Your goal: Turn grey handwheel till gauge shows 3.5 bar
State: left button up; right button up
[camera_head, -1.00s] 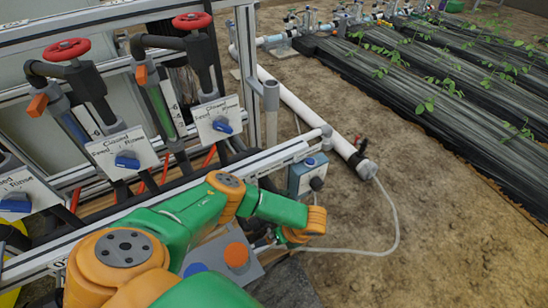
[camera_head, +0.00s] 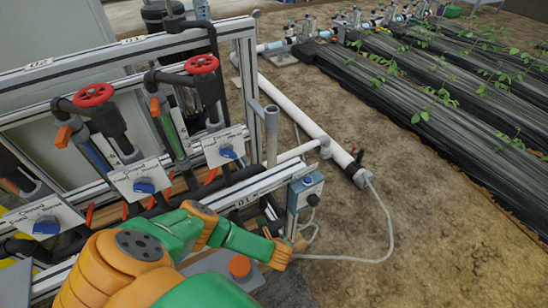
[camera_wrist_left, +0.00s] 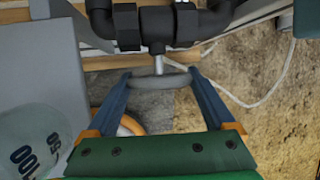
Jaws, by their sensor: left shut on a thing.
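The grey handwheel (camera_wrist_left: 172,81) shows edge-on in the left wrist view, on a short metal stem under a black pipe fitting. My left gripper (camera_wrist_left: 159,82) has its blue fingers on either side of the handwheel and is shut on its rim. In the head view my left arm reaches over the skid's front rail, and the handwheel and fingers are hidden behind its orange wrist. I cannot make out a gauge face or reading in either view. My right gripper is not in view.
A blue-grey box (camera_head: 304,191) with a dark knob stands just beyond my wrist. Red handwheels (camera_head: 202,64) and white label plates with blue knobs (camera_head: 144,185) line the skid at left. Bare soil lies right.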

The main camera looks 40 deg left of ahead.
pick_arm(q)
jog(key=shift+t, duration=0.3)
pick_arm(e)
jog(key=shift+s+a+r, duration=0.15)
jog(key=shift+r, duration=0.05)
pick_arm(q)
jog(key=o, duration=1.1)
jog(key=p+v, duration=0.4)
jog(key=v, duration=0.3)
jog(key=shift+s+a, duration=0.1)
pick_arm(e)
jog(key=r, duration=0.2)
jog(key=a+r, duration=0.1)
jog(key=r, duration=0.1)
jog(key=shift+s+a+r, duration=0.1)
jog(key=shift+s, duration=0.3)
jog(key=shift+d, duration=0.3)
